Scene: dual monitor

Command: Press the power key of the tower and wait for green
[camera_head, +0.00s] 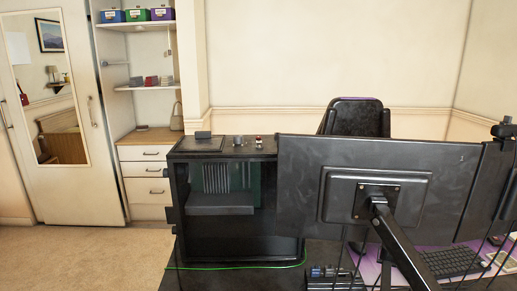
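A black computer tower (181,213) stands on the dark desk, left of the monitors. Its near side is open and shows a green circuit board and a grey block inside. On its top are a small dark block (203,135), a small grey piece (238,141) and a small red and white piece (258,142). I cannot tell which part is the power key. I see no green light on the tower. Neither of my grippers is in view.
The back of a large black monitor (300,185) on an arm (400,250) fills the right, with a second monitor (492,180) beside it. A green cable (230,268) runs along the tower's base. A chair (357,116) stands behind; a keyboard (452,262) lies at lower right.

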